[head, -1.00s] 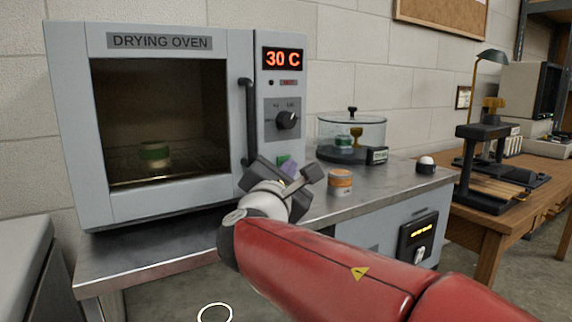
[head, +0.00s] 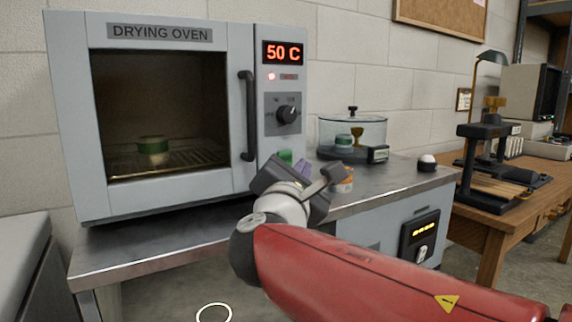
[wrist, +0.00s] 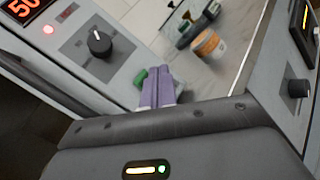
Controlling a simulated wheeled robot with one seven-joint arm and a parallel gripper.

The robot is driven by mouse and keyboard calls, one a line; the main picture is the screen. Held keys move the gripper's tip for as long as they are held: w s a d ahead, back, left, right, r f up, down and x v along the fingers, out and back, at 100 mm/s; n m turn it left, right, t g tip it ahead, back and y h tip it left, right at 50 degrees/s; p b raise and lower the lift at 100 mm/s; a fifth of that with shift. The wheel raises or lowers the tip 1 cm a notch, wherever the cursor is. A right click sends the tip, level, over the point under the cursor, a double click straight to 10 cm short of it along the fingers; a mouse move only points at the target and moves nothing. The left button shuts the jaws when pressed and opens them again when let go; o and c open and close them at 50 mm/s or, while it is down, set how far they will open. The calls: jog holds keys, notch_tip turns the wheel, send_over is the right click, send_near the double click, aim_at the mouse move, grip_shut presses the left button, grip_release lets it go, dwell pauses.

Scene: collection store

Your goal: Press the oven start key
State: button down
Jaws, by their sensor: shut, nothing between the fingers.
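The drying oven (head: 160,208) stands on the metal bench with its door closed. Its display (head: 284,53) reads 50 C, and a red lamp (head: 271,76) below it is lit. The green start key (head: 285,156) is low on the oven's panel; it also shows in the wrist view (wrist: 140,78), just left of the fingers. My gripper (wrist: 160,72) is shut and empty, its purple finger pads together. In the head view my gripper (head: 304,168) is in front of the panel's lower part, near the key. I cannot tell whether they touch.
A dial (head: 288,114) sits above the key. An orange-labelled jar (head: 344,182) stands right of my gripper, partly hidden by it. A glass desiccator (head: 352,135) is behind. A green-banded jar (head: 153,145) is inside the oven.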

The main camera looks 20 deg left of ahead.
jog(key=shift+s+d+b, duration=0.3)
jog(key=shift+s+d, duration=0.4)
jog(key=shift+d, duration=0.2)
